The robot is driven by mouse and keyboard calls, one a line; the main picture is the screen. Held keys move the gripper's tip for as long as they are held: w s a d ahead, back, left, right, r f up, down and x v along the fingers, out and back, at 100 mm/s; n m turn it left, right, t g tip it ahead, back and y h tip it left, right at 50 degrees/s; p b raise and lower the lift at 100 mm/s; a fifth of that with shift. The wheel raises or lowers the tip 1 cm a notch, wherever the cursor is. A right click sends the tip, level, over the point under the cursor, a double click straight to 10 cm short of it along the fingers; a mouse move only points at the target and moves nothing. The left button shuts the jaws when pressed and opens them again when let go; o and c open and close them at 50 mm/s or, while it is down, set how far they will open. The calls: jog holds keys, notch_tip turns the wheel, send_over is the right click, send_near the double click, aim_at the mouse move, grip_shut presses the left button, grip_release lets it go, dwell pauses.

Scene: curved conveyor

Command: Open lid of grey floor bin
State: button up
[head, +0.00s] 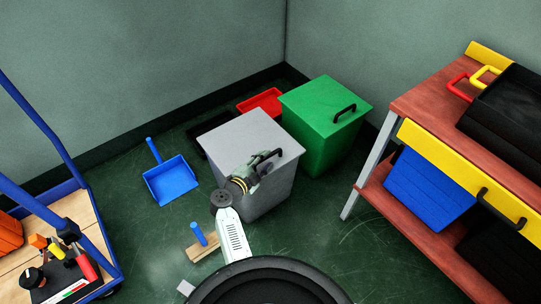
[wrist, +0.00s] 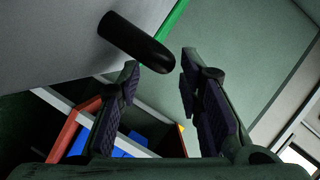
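The grey floor bin (head: 262,192) stands on the floor with its flat grey lid (head: 245,134) closed. A black handle (head: 268,157) sits near the lid's right edge. My gripper (head: 257,170) is right at this handle, above the lid's front part. In the wrist view my gripper (wrist: 161,65) is open, its two dark-padded fingers apart. The handle (wrist: 138,42) shows there as a black bar just ahead of the fingertips, nearer the left finger. Nothing is held. In the head view the gripper hides part of the lid and handle, and I cannot tell whether they touch.
A green bin (head: 326,125) stands close behind right. A red tray (head: 262,102) lies behind. A blue dustpan (head: 171,181) and a wooden brush (head: 203,244) lie left. A blue-framed cart (head: 96,218) is at left, a red-brown workbench (head: 425,102) at right.

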aim_at(268, 158)
jog(key=shift+x, duration=2)
jog(key=shift+c, duration=0.4)
grip_shut()
